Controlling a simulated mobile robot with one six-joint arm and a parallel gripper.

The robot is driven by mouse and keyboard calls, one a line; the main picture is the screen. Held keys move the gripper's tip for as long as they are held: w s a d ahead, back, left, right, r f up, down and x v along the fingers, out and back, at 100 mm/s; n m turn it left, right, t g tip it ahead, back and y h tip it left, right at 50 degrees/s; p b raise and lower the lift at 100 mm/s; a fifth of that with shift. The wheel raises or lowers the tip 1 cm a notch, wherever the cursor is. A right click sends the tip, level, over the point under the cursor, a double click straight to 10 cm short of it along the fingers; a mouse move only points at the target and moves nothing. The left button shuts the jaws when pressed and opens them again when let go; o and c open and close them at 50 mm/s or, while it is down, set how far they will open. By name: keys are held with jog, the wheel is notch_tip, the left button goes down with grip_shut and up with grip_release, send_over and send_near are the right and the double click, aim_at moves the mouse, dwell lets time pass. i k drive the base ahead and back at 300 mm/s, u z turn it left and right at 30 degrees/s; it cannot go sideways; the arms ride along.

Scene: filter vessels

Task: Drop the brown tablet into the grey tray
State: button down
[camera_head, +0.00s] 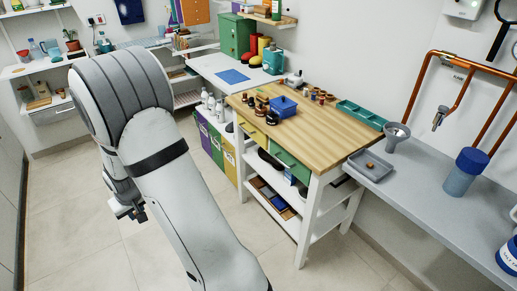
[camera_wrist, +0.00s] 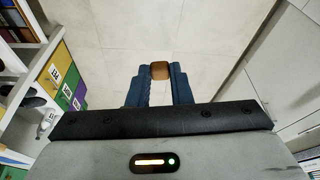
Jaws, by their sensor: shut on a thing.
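My gripper (camera_wrist: 159,77) is shut on a brown tablet (camera_wrist: 159,70), which shows between the fingertips in the wrist view, with bare floor beyond it. In the head view my gripper (camera_head: 128,211) hangs over the floor, left of the wooden-topped workbench; the held tablet cannot be made out there. The grey tray (camera_head: 370,170) sits on the grey counter at the right, far from my gripper. A small orange-brown piece (camera_head: 370,164) lies in the tray.
The wooden workbench (camera_head: 325,122) holds a blue caddy (camera_head: 283,105), several small brown jars and a green tray (camera_head: 361,115). A grey funnel (camera_head: 396,134) stands just behind the grey tray, and a blue-lidded vessel (camera_head: 465,172) stands to its right. The floor around my arm is clear.

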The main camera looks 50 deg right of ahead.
aim_at(379, 170)
jog(key=z, duration=4.6)
jog(key=k, duration=0.1)
jog(key=u, duration=2.35)
jog(key=k, duration=0.4)
jog(key=z, duration=0.2)
jog(key=i, duration=0.9)
jog(key=u, duration=0.15)
